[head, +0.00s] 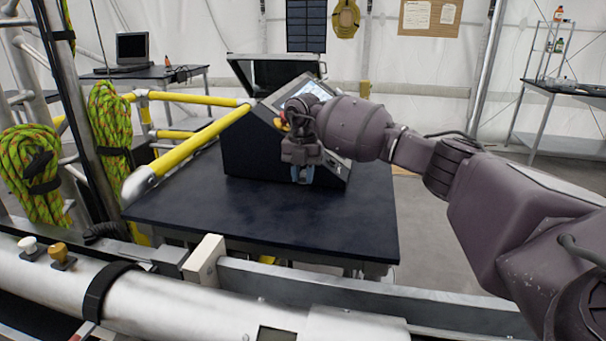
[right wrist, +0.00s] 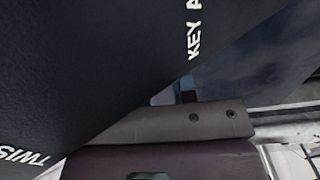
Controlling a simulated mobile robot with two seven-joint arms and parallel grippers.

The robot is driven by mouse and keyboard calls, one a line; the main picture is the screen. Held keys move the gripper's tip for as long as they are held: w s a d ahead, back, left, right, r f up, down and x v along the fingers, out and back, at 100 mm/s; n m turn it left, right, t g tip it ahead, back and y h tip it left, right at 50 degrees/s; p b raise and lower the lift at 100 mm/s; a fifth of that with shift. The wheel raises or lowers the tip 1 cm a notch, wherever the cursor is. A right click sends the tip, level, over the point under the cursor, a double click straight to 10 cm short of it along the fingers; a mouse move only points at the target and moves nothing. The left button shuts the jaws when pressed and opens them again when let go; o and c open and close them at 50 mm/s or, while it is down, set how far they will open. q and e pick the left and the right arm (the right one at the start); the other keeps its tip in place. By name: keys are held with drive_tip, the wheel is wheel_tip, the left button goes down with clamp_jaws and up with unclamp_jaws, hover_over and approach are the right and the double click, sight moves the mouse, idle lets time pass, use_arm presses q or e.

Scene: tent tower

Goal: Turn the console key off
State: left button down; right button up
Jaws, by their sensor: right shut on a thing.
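The console (head: 248,150) is a dark sloped box with a lit screen, standing on the dark table. My right gripper (head: 301,174) is at the console's front face, low and toward its right side. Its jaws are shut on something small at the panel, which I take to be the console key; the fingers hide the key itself. In the right wrist view the dark console panel (right wrist: 90,70) fills the left, with white lettering reading "KEY A" and "TWIS", cut off. The right gripper's blue tip (right wrist: 186,86) shows beside the panel. My left gripper is not in view.
The dark table (head: 230,215) has clear room in front of the console. Yellow rails (head: 190,150) run along its left side, near coiled green ropes (head: 110,125). An open case (head: 270,68) stands behind the console. A silver tube (head: 170,305) crosses the foreground.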

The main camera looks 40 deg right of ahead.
drive_tip(key=shift+w+a+g+h, duration=0.2)
drive_tip(key=shift+g+h, duration=0.7)
drive_tip(key=shift+g, duration=0.2)
drive_tip(key=o, duration=0.9)
drive_tip(key=v, duration=1)
drive_tip(key=shift+r, duration=0.4)
